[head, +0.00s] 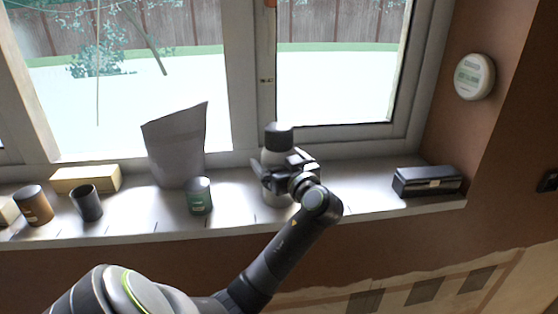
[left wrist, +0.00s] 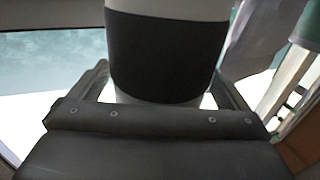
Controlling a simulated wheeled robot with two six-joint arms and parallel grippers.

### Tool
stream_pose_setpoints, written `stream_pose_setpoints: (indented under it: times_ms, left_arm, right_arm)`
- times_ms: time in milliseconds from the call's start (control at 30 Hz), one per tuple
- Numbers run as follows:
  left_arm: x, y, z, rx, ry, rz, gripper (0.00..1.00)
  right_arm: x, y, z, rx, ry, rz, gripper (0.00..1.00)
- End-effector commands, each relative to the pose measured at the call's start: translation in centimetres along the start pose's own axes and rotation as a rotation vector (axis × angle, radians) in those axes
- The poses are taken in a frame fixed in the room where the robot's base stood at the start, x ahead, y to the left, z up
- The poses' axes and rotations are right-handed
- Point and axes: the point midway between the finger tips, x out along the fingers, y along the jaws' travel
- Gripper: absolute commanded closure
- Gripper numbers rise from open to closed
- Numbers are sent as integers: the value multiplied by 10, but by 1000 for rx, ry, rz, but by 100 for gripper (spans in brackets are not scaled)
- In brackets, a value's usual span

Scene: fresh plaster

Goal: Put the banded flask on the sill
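The banded flask (head: 273,158) is pale with a dark cap and is upright over the middle of the sill (head: 347,203). Its base is low over the sill surface, partly behind my wrist; I cannot tell whether it touches. My left gripper (head: 279,170) is around the flask's middle, with a finger on each side. In the left wrist view the flask's dark band (left wrist: 165,50) fills the space between the fingers, which appear to press its sides. My right gripper is out of view.
On the sill, left of the flask, stand a green jar (head: 199,196), a tall grey folded bag (head: 176,150), a dark cup (head: 87,203), a brown cup (head: 34,206) and a tan block (head: 86,179). A black box (head: 427,181) lies at the right. The window is behind.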

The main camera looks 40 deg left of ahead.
Motion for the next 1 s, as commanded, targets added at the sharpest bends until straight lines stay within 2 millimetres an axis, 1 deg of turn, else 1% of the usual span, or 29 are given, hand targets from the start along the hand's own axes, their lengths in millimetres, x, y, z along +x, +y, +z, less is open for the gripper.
stream_pose_setpoints:
  times_ms: [300,367,467,800,1000]
  left_arm:
    - [0,0,-2,0,0,0,2]
    - [-3,0,0,-1,-1,1,2]
    - [-13,1,2,-3,-3,3,2]
    - [-68,1,3,-5,-5,3,2]
    - [-95,1,2,-4,-5,2,2]
  right_arm:
    - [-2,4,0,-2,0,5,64]
    - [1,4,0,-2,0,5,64]
    - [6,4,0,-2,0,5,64]
    - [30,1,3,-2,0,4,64]
    - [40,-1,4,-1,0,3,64]
